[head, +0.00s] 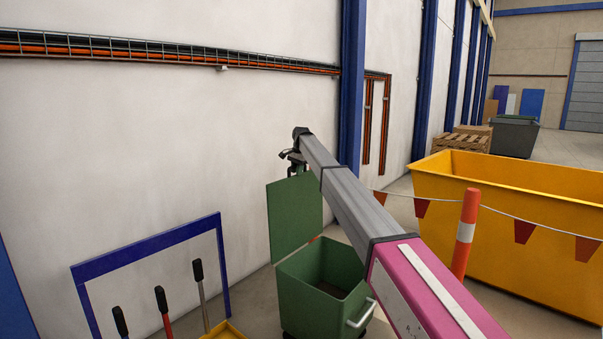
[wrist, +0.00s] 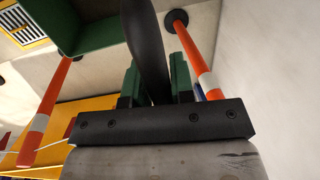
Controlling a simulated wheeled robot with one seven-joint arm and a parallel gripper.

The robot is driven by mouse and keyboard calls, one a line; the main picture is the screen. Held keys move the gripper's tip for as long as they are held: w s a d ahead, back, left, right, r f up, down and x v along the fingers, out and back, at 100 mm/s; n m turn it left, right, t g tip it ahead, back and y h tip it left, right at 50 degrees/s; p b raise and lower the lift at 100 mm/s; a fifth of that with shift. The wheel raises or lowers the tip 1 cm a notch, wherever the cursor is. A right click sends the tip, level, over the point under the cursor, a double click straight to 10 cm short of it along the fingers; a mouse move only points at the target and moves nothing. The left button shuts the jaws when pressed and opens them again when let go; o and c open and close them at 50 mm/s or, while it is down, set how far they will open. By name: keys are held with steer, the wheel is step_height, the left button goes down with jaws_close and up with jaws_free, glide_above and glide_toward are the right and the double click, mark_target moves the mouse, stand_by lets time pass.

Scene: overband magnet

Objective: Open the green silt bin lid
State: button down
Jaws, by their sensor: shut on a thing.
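The green silt bin (head: 320,287) stands on the floor by the white wall, with its dark inside showing from above. Its green lid (head: 294,217) is raised and stands about upright at the wall side of the bin, so the bin's mouth is open. My gripper (head: 297,168) is at the lid's top edge, shut on it. In the wrist view, a dark narrow bar (wrist: 152,50) lies between the two green fingers; whether it is the lid's handle or edge I cannot tell. The green bin (wrist: 95,25) shows there at the upper left.
An orange post (head: 466,232) with a flagged line stands right of the bin, before a large yellow skip (head: 510,245). A blue frame (head: 150,246) with several long-handled tools stands at the lower left. The white wall is close behind the lid.

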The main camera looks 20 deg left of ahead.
steer(key=shift+a, duration=0.15)
steer(key=c, duration=1.1)
jaws_free()
steer(key=shift+o, duration=0.2)
step_height(320, 180, up, 11)
steer(key=d, duration=0.1)
steer(key=shift+s+d+f, duration=0.2)
steer(key=shift+s+d, duration=0.1)
